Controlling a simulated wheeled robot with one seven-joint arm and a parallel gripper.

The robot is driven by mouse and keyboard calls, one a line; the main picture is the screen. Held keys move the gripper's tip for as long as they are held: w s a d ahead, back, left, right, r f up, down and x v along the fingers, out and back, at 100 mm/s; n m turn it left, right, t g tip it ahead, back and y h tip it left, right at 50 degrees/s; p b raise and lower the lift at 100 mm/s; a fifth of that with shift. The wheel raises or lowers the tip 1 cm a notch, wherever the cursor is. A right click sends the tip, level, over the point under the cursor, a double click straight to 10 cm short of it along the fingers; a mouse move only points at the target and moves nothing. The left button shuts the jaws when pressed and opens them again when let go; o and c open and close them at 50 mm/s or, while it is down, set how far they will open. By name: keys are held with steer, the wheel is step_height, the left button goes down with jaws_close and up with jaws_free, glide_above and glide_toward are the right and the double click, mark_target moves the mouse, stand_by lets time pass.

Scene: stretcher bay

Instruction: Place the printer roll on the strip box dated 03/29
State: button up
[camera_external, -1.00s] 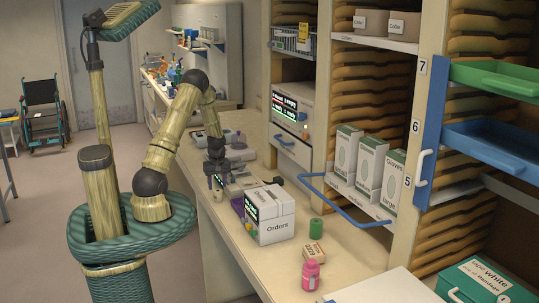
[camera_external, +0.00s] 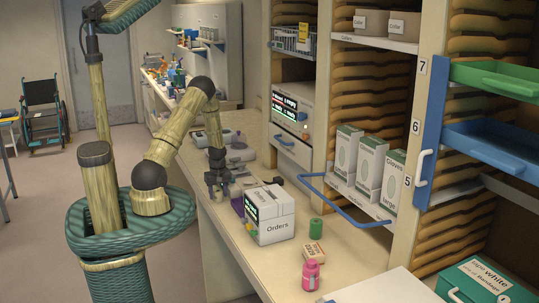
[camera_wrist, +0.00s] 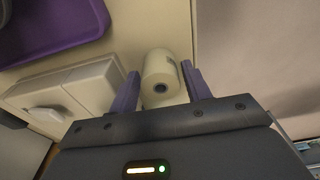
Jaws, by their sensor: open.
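The white printer roll (camera_wrist: 160,77) lies in the wrist view with its dark core hole facing the camera. My gripper (camera_wrist: 159,82) is open, with one purple finger on each side of the roll and the jaws not closed on it. In the external view my gripper (camera_external: 219,190) is low over the counter, left of the Orders box; I cannot make out the roll there. A small cream box (camera_external: 314,254) with dark print lies farther along the counter; its lettering is too small to read as a date.
The white Orders box (camera_external: 272,228), a green cylinder (camera_external: 316,228) and a pink bottle (camera_external: 311,274) stand on the counter (camera_external: 345,258). A purple tray (camera_wrist: 60,30) and a pale device (camera_wrist: 65,92) are near the roll. A blue rail (camera_external: 345,208) juts from the shelves.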

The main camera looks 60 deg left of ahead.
mark_target(218, 191)
steer(key=shift+c, duration=0.5)
steer(key=c, duration=0.7)
steer(key=shift+r, duration=0.1)
steer(key=shift+c, duration=0.2)
step_height(218, 191, up, 10)
steer(key=b, duration=0.2)
steer(key=shift+b, duration=0.3)
